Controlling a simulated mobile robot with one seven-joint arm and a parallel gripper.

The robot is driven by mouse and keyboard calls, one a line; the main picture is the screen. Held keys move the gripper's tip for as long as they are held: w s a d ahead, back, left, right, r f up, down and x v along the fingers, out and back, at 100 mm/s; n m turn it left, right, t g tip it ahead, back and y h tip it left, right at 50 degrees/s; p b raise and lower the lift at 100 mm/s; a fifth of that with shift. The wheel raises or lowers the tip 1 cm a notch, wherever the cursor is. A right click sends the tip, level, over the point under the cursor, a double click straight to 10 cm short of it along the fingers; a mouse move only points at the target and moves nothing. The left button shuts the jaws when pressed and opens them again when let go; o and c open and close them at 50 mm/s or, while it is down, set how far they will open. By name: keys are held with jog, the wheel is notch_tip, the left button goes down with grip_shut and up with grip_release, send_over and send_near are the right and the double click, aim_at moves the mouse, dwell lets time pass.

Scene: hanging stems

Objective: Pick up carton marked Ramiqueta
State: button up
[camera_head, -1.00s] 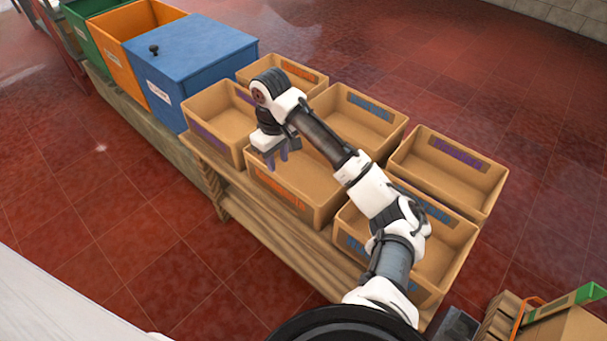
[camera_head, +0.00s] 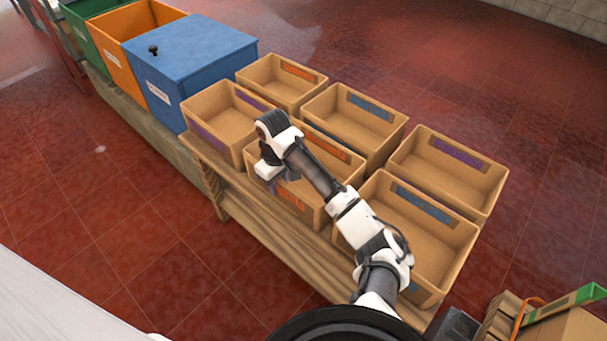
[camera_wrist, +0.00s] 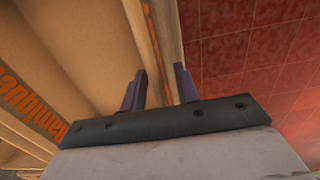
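The carton with the orange label (camera_head: 305,217) is the front middle one on the wooden bench. In the wrist view its inside (camera_wrist: 75,45) fills the left, and part of its orange lettering, consistent with Ramiqueta, shows at the left edge. My gripper (camera_head: 268,171) is over its front wall, towards the left end, with the fingers hidden in the head view. In the wrist view my gripper (camera_wrist: 160,82) has its two purple fingers apart, one on each side of the carton's wall, with a gap visible between them. My forearm covers part of the carton.
Other cartons stand close by: left (camera_head: 207,137), back left (camera_head: 257,83), back middle (camera_head: 332,122), back right (camera_head: 405,165) and front right (camera_head: 433,280). A blue lidded bin (camera_head: 200,55) stands farther left. Open red floor (camera_head: 110,240) lies in front of the bench (camera_head: 270,235).

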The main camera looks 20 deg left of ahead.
jog(key=shift+c, duration=0.3)
grip_shut()
jog(key=shift+r, duration=0.1)
dwell(1.0)
